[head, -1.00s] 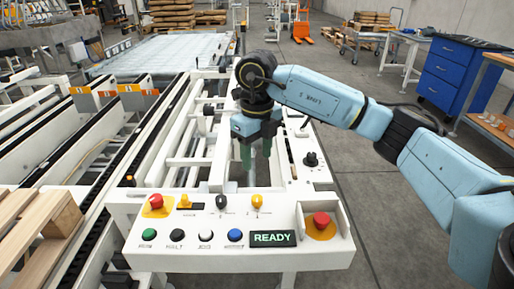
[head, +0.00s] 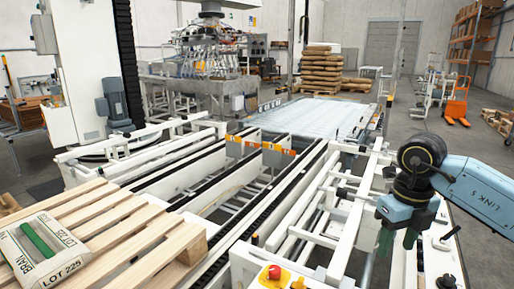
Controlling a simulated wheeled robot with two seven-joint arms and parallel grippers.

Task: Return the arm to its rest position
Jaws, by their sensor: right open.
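My right arm comes in from the right edge, blue with black joints. Its gripper (head: 398,241) points down, with two green fingers apart and nothing seen between them. My left gripper is not in view.
A wooden pallet (head: 150,220) at lower left bears a bag (head: 40,250) marked BRAN LOT 225 with a green strip. Roller conveyors with orange-marked stops (head: 272,150) fill the middle. Stacked sacks (head: 320,75) and an orange pallet jack (head: 457,105) stand behind.

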